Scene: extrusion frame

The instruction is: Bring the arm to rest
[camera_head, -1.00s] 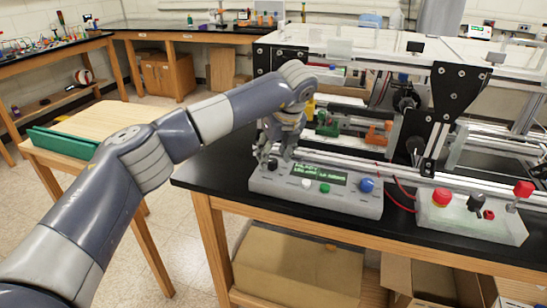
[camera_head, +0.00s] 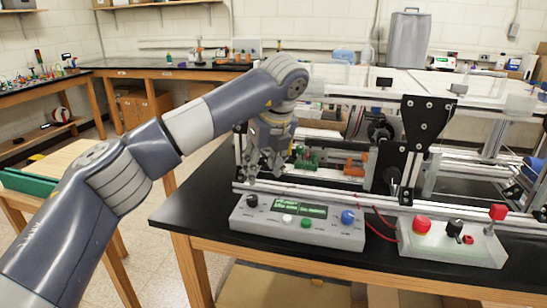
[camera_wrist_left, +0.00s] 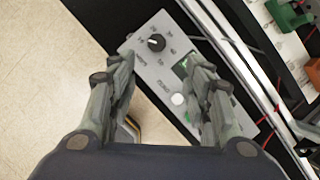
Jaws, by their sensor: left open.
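My left arm (camera_head: 195,130) reaches in from the left in the head view. My left gripper (camera_head: 264,170) points down, open and empty, above and behind the grey control box. The control box (camera_head: 298,231) has a green-lit display, a black knob, a white button, a green button and a blue knob. In the left wrist view, the two fingers of my left gripper (camera_wrist_left: 160,85) are spread apart with the control box (camera_wrist_left: 145,60) below them. Its black knob (camera_wrist_left: 156,43) shows between the fingertips. My right gripper is not in view.
The aluminium extrusion frame (camera_head: 330,197) stands right behind the control box, with black brackets (camera_head: 421,122). A second box (camera_head: 450,245) with red buttons sits to the right on the black table (camera_head: 190,212). A wooden table with a green item (camera_head: 28,185) stands at left.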

